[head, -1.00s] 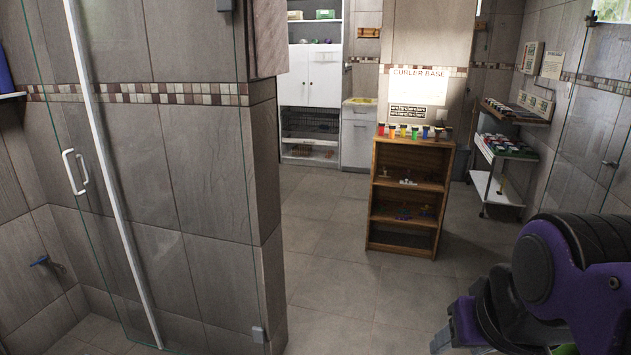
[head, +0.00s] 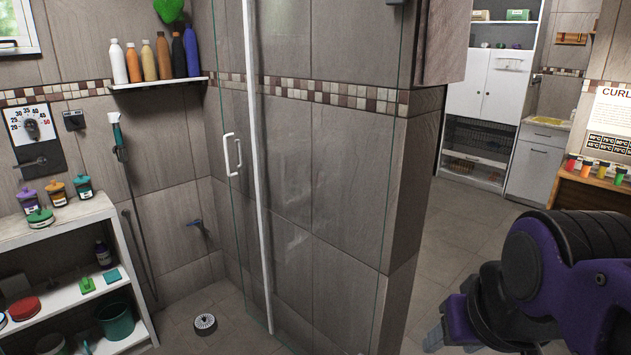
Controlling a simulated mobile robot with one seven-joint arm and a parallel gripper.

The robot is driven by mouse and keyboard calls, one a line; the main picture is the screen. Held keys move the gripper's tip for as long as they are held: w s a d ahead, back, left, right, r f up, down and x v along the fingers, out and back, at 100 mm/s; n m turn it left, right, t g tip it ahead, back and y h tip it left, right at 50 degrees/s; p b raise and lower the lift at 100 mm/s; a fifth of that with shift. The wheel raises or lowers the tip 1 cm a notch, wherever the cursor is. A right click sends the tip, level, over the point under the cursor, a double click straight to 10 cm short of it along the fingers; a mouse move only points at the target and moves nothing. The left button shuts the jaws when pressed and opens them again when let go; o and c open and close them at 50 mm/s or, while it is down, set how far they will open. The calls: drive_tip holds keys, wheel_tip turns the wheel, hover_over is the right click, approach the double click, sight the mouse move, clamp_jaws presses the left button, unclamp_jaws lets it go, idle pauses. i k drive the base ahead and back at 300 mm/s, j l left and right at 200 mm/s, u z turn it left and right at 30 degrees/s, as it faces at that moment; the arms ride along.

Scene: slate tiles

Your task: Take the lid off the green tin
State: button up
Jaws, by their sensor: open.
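On top of a white shelf unit at the left, a low tin with a green lid (head: 40,217) stands in front of several taller jars. The lid is on it and has a small knob on top. The jars behind have a purple lid (head: 54,187), an orange lid (head: 80,180) and a teal lid (head: 82,187). My gripper (head: 435,338) shows only in part at the lower right, below my purple and black arm. It is open and far to the right of the tin.
The white shelf unit (head: 85,214) also holds red and green items and a green bucket (head: 116,321). A glass shower panel with a white handle (head: 232,154) and a tiled wall stand between it and the room at right. A round drain-like object (head: 205,323) lies on the floor.

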sight(38, 215)
drive_tip(key=i+j+u, duration=0.1)
drive_tip(key=i+u, duration=0.4)
drive_tip(key=u, duration=0.2)
drive_tip(key=i+u, duration=0.55)
drive_tip(key=u, duration=0.85)
drive_tip(key=i+l, duration=0.2)
drive_tip(key=i, duration=0.35)
drive_tip(key=i+l, duration=0.25)
drive_tip(key=i, duration=0.25)
drive_tip(key=i+l+u, duration=0.1)
drive_tip(key=i, duration=0.45)
drive_tip(key=l, duration=0.1)
